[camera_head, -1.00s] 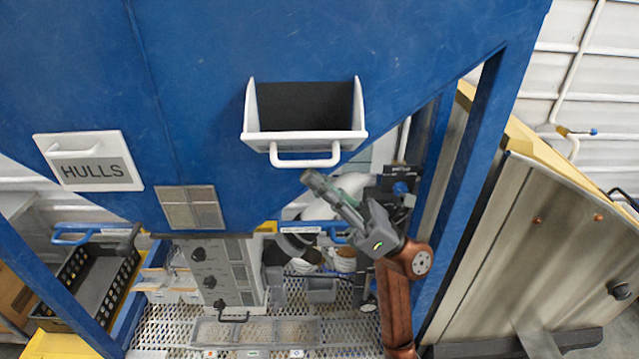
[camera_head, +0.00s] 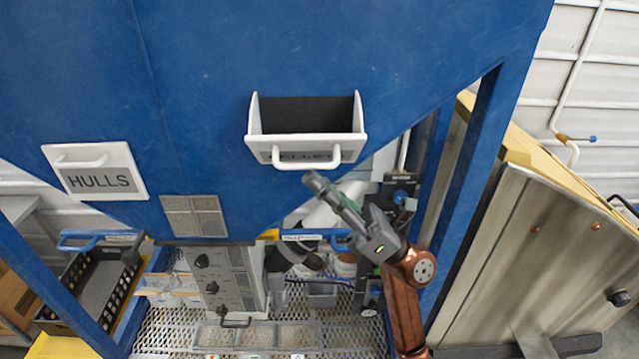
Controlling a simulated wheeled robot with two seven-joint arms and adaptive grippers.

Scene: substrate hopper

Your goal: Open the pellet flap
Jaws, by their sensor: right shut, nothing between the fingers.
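The white pellet flap (camera_head: 345,146) on the blue hopper is tilted outward, with a dark opening (camera_head: 306,112) behind it. Its lettering is partly covered by its white handle (camera_head: 306,164). A second white flap marked HULLS (camera_head: 104,181) sits shut at the left. My right gripper (camera_head: 310,178) is just below the pellet flap's handle, apart from it, with its fingers closed and nothing between them. My left gripper is out of view.
A blue hopper leg (camera_head: 467,170) and a metal panel (camera_head: 540,265) stand right of my arm. A grey control box (camera_head: 222,280) and a black crate (camera_head: 95,285) are below. The hopper face around the flap is clear.

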